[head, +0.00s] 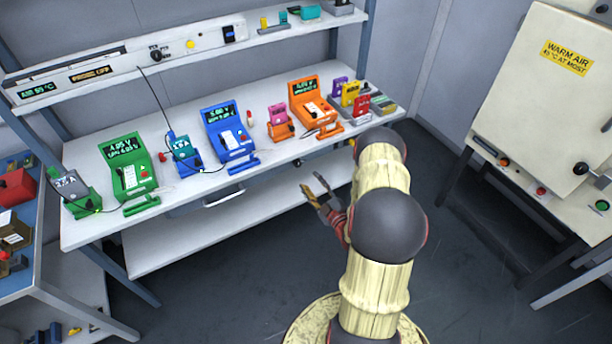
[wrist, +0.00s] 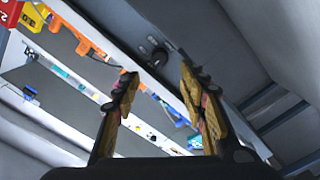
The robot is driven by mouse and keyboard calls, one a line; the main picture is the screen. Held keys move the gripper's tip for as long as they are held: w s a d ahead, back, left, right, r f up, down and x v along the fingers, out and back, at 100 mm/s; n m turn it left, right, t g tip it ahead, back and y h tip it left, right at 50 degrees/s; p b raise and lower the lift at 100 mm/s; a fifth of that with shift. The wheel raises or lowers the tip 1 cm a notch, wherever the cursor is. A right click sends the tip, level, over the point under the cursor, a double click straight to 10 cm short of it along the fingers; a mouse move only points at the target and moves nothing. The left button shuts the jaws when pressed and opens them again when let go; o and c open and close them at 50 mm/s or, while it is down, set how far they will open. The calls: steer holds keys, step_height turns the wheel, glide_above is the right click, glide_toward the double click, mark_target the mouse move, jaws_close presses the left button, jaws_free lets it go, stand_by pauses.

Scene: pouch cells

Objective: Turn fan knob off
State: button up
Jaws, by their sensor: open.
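A black knob (head: 157,53) sits on the white panel of the upper shelf, beside two small displays; I cannot read a fan label on it. My gripper (head: 312,181) is open and empty, in front of the bench and below its top, well apart from that knob. In the wrist view my gripper's two fingers (wrist: 158,75) stand wide apart with nothing between their tips.
The white bench (head: 90,226) holds a green meter (head: 127,166), a blue meter (head: 228,132), an orange meter (head: 311,103) and thin cables. A cream warm-air cabinet (head: 545,100) stands at right. A side table (head: 25,275) is at left. Floor between is clear.

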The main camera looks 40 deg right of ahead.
steer(key=shift+v, duration=1.5)
